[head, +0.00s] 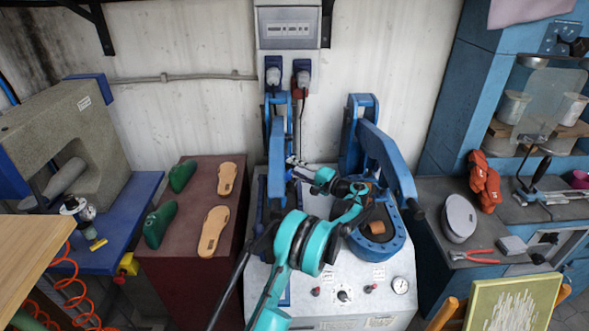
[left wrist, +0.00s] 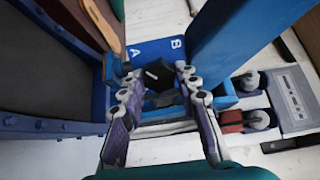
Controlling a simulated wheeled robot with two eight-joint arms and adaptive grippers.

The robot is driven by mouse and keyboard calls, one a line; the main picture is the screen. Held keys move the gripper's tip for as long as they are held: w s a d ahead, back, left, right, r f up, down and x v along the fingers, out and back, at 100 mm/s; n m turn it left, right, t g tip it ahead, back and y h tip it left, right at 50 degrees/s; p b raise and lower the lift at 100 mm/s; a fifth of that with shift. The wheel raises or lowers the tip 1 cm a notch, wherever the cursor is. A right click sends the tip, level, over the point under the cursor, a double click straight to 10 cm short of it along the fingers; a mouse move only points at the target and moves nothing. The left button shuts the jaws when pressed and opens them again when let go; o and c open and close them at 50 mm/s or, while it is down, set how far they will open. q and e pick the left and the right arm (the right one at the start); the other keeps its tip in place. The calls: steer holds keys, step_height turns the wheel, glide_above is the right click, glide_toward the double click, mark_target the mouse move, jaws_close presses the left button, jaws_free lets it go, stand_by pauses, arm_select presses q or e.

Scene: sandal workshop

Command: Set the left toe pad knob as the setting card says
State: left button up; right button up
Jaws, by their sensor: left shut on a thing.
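My left gripper (head: 297,168) reaches from below to the left blue post of the grey press (head: 330,290). In the left wrist view my left gripper (left wrist: 157,76) is shut on a black knob (left wrist: 158,73) with a white pointer line. A finger lies on each side of it. In the head view the knob is hidden by the gripper and arm. A blue plate (left wrist: 150,48) with white letters A and B is beside the knob. I cannot make out a setting card. My right gripper is in neither view.
A blue clamp arm (head: 388,160) and horseshoe-shaped pad holder (head: 385,240) stand to the right of my arm. A dark red stand (head: 185,255) with green lasts (head: 160,223) and tan soles (head: 213,228) is at left. A blue bench (head: 480,190) is at right.

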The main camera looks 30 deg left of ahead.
arm_select(q)
steer(key=o, duration=1.2)
steer(key=shift+c, duration=0.2)
steer(key=shift+d, duration=0.1)
steer(key=s+d, duration=0.1)
steer(key=d, duration=1)
steer(key=shift+s+d, duration=0.2)
steer(key=shift+d, duration=0.2)
